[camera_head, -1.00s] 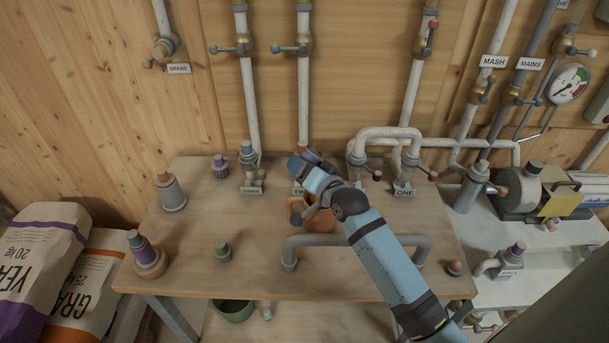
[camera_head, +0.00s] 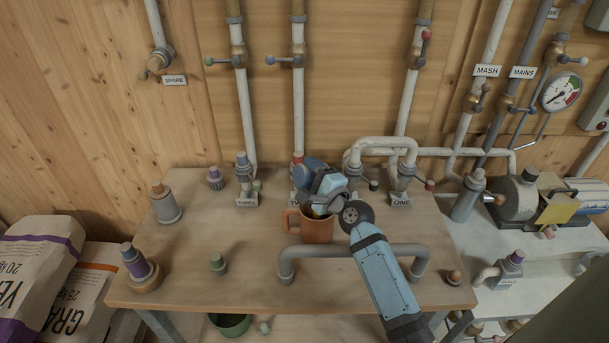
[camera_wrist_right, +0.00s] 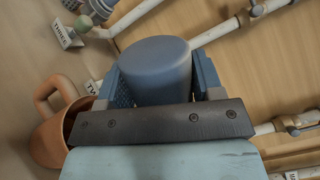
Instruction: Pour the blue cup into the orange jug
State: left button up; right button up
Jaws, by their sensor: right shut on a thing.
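The orange jug (camera_head: 317,228) stands upright on the wooden table, its handle to the left; it also shows at the left in the right wrist view (camera_wrist_right: 48,140). My right gripper (camera_head: 322,192) is over the jug's rim in the head view. It is shut on the blue cup (camera_wrist_right: 155,65), which sits between both finger pads in the right wrist view. The cup looks tilted over the jug; whether anything flows is hidden. My left gripper is not in view.
A grey bent pipe (camera_head: 350,252) stands on the table right in front of the jug. Several small capped bottles stand left.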

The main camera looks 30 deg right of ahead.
jog(key=shift+d+r+m, duration=0.1)
jog(key=shift+m, duration=0.2)
jog(key=n+p, duration=0.1)
jog(key=n, duration=0.1)
jog(key=a+n+p, duration=0.1)
jog(key=n+p, duration=0.1)
jog(key=n, duration=0.1)
jog(key=a+n+g+p, duration=0.1)
jog(key=n+p, duration=0.1)
jog(key=shift+r, duration=0.35)
jog(key=shift+a+f+n, duration=0.1)
jog(key=shift+n, duration=0.4)
jog(key=shift+f, duration=0.15)
jog(key=shift+r+n+p, duration=0.3)
jog(key=shift+n+p, duration=0.1)
jog(key=shift+p, duration=0.05)
jog(key=n, duration=0.3)
jog(key=shift+r+n+h, duration=0.25)
jog(key=shift+n+h, duration=0.05)
jog(key=shift+h, duration=0.1)
jog(key=n, duration=0.3)
jog(key=shift+r+g+h, duration=0.3)
jog(key=shift+g, duration=0.1)
